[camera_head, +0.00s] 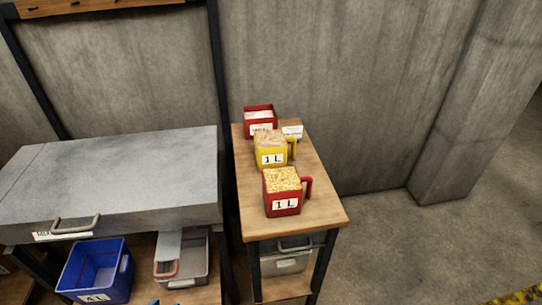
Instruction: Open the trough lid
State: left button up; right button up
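The trough's grey metal lid (130,172) lies flat and closed at the left, covering the top of the trough. A bar handle (75,224) is fixed on its front edge at the left, beside a white label. The inside of the trough is hidden under the lid. Neither of my grippers shows in the head view.
A narrow wooden table (312,195) right of the trough holds a red jug (282,196), a yellow jug (270,152) and a red container (260,120). Below the trough are a blue bin (97,272) and a grey bin (195,262). Floor at the right is clear.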

aim_at(97, 177)
jog(key=u, duration=1.3)
